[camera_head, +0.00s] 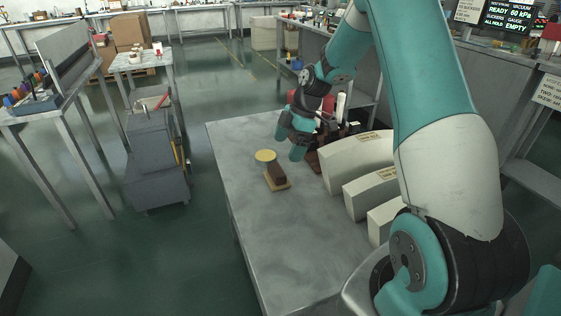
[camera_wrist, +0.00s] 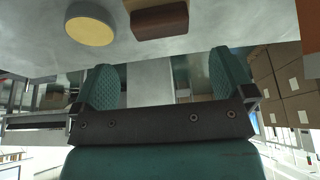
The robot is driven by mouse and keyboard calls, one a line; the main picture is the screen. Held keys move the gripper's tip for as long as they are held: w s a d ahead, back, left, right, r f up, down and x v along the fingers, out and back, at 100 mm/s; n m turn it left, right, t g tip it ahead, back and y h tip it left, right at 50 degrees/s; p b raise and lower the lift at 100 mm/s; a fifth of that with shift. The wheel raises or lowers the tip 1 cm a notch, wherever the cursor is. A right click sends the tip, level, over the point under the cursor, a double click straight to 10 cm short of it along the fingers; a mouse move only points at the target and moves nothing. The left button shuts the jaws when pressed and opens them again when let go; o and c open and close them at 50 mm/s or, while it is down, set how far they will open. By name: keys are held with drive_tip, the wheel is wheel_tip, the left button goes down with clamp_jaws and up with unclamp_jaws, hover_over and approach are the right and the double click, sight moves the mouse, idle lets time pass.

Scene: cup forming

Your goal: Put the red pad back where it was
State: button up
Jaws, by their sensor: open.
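My gripper (camera_head: 289,143) is open above the grey table. In the wrist view its two teal ribbed fingers (camera_wrist: 163,82) stand apart with nothing between them. A dark red piece (camera_head: 313,162) sits on the table just right of my gripper, partly hidden by it; I cannot tell if it is the red pad. A brown block (camera_head: 277,174) lies on a tan board in front of my gripper. A round yellow-topped piece (camera_head: 265,156) stands beside it. The wrist view also shows the brown block (camera_wrist: 160,20) and the yellow piece (camera_wrist: 90,30), both beyond the fingers.
Several cream curved forms with labels (camera_head: 357,160) stand in a row on the right of the table, partly behind my arm. A white cylinder (camera_head: 340,106) stands behind my gripper. The table's left and front parts (camera_head: 265,240) are bare. A grey cart (camera_head: 155,160) stands apart at left.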

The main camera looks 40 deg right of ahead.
drive_tip(key=s+a+r+m, duration=0.2)
drive_tip(key=s+a+r, duration=0.2)
drive_tip(key=a+r, duration=0.3)
drive_tip(key=s+a+r+m, duration=0.1)
drive_tip(key=s+a+r, duration=0.35)
drive_tip(key=a, duration=0.55)
drive_tip(key=s+a+r+m, duration=0.2)
drive_tip(key=s+a, duration=0.3)
drive_tip(key=s, duration=0.4)
drive_tip(key=s+a+r+m+g, duration=0.1)
drive_tip(key=s+a+m, duration=0.1)
drive_tip(key=s+a, duration=0.3)
drive_tip(key=s, duration=0.4)
drive_tip(key=shift+s+a+r+m, duration=0.3)
drive_tip(key=shift+s+r+m, duration=0.1)
